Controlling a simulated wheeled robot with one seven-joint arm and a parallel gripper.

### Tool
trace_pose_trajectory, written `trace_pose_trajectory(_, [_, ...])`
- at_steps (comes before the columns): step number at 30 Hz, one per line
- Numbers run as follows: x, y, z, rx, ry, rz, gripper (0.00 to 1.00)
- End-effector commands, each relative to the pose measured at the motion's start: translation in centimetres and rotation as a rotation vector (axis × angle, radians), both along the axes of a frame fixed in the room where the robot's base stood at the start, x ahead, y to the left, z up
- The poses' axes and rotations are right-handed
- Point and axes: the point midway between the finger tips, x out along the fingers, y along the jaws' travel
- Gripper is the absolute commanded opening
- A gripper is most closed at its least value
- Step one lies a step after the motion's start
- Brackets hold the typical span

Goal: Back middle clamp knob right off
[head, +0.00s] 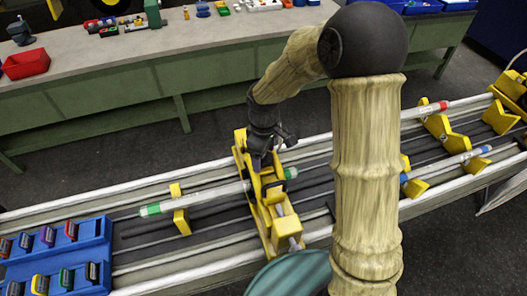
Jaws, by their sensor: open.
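A yellow clamp frame (268,212) stands across the rail bench in the middle of the head view. A pale tube with green ends (205,196) runs through it. My gripper (264,160), dark and pointing down, is over the back part of this clamp, with its fingers open. The back clamp knob cannot be made out there; my gripper and the yellow parts hide that spot. Whether the fingers touch the clamp cannot be told. A yellow block (287,228) sits at the clamp's front end.
A blue tray (108,241) with several small coloured parts lies at the left on the rails. Yellow supports (440,127) hold more tubes at the right. A long workbench (130,44) with a red bin (25,64) stands behind. My pale arm hides part of the rails.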

Motion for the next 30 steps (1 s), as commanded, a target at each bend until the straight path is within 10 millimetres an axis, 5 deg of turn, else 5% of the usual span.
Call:
trace_pose_trajectory(8, [0.1, 0.0, 1.9, 0.000, -0.004, -0.002, 0.72])
trace_pose_trajectory(30, [0.1, 0.0, 16.0, 0.001, -0.004, 0.000, 0.72])
